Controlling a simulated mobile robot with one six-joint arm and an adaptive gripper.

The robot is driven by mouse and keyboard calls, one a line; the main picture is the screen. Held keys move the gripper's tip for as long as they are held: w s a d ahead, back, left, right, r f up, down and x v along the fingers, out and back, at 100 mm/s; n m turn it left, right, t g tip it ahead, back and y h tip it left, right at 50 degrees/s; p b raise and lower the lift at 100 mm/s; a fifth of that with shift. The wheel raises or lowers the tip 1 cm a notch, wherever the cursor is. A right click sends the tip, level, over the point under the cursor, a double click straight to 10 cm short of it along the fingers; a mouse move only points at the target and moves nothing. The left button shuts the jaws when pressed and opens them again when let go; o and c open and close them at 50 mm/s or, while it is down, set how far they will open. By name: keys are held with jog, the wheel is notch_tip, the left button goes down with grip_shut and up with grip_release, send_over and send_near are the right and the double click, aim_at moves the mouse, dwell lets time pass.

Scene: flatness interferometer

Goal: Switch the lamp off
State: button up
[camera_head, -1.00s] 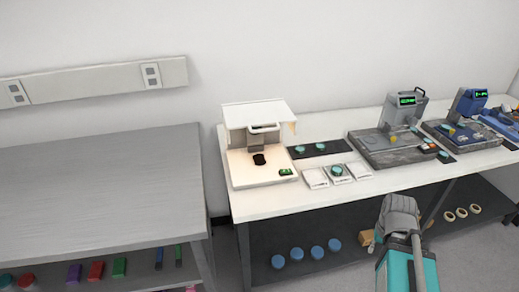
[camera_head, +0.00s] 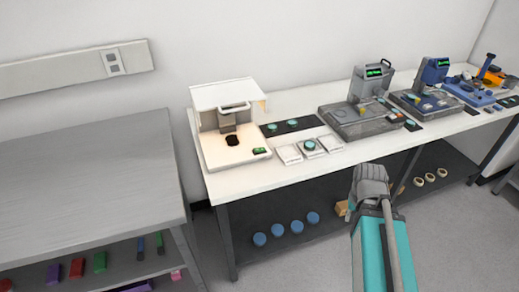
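The flatness interferometer (camera_head: 235,155) is a white unit with a hooded top and handle, at the left end of the white bench. Its base is lit with a warm glow, and a dark round spot (camera_head: 232,140) lies on it. A small green-lit switch or display (camera_head: 260,151) sits at its front right corner; I cannot tell which. My gripper (camera_head: 370,175) is in front of the bench, to the right of the interferometer and apart from it. Its fingers are too small and turned to tell whether they are open or shut.
White trays (camera_head: 289,154) and a dark mat (camera_head: 293,125) with teal discs lie right of the interferometer. Grey (camera_head: 360,118) and blue (camera_head: 428,100) machines stand farther right. A grey table (camera_head: 80,185) stands left. Blue round items (camera_head: 297,227) sit on the lower shelf. Floor shows at right.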

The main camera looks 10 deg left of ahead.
jog(key=shift+w+a+r, duration=0.1)
jog(key=shift+w+a, duration=0.1)
jog(key=shift+a, duration=0.05)
grip_shut()
jog(key=w+a+r+n+t+y+p, duration=0.1)
jog(key=w+a+r, duration=0.3)
jog(key=a, duration=0.5)
jog(key=w+a+r+n+t+y+p, duration=0.2)
jog(key=w+a+r+t+y+p, duration=0.1)
jog(key=w+a, duration=0.5)
jog(key=w+a+r+n+t+y+p, duration=0.2)
jog(key=w+a+r, duration=0.4)
jog(key=a, duration=0.5)
jog(key=shift+w+a+r+y+p, duration=0.2)
jog(key=shift+w+y+p, duration=0.2)
jog(key=shift+p, duration=0.35)
jog(key=shift+a+f, duration=0.1)
jog(key=shift+f, duration=0.1)
jog(key=b, duration=0.7)
send_over(259, 151)
jog(key=f, duration=0.4)
jog(key=d+f, duration=0.1)
jog(key=f, duration=0.2)
jog(key=shift+w, duration=0.3)
jog(key=shift+s+a+f+b, duration=0.15)
jog(key=shift+a+f+b, duration=0.1)
jog(key=shift+f+b, duration=0.65)
jog(key=shift+s+a+f+b, duration=0.15)
jog(key=shift+a+f+b, duration=0.1)
jog(key=shift+f+b, duration=0.65)
